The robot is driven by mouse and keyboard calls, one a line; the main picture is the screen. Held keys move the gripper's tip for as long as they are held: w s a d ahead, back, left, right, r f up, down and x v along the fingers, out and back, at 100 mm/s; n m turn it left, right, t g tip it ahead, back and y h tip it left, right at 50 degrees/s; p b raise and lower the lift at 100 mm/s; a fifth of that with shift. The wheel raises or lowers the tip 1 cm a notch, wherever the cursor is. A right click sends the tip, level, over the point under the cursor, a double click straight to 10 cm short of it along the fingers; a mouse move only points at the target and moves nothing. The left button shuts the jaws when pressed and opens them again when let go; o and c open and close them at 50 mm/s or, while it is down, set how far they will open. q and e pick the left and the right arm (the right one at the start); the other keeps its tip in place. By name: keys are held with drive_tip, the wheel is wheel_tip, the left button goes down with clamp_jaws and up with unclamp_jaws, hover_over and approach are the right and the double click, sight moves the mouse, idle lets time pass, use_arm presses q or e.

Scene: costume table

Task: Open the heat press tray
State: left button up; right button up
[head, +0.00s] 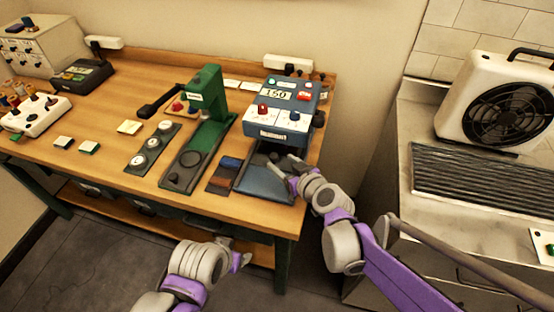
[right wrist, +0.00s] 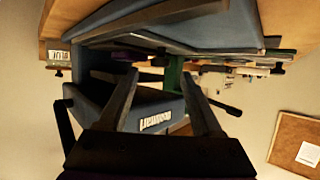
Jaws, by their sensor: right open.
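The heat press (head: 288,118) is a blue box with a numeric display, a red knob and a white front panel, at the table's right side. Its blue-grey tray (head: 262,186) lies in front of the body, extending toward the table's front edge. My right gripper (head: 284,171) is over the tray's right part, its fingers partly hidden in the head view. In the right wrist view the right gripper (right wrist: 160,80) has its two fingers apart, with blue surfaces close around them; contact cannot be told. My left gripper (head: 240,258) hangs low before the table edge, its fingers unclear.
A green press (head: 204,100) with a black lever stands left of the heat press. Dark swatches (head: 226,172) lie just left of the tray. A panel of dials (head: 152,146) is farther left. A counter with a fan unit (head: 505,105) stands at right.

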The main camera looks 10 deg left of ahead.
sight(275, 158)
drive_tip(key=shift+x, duration=1.85)
clamp_jaws()
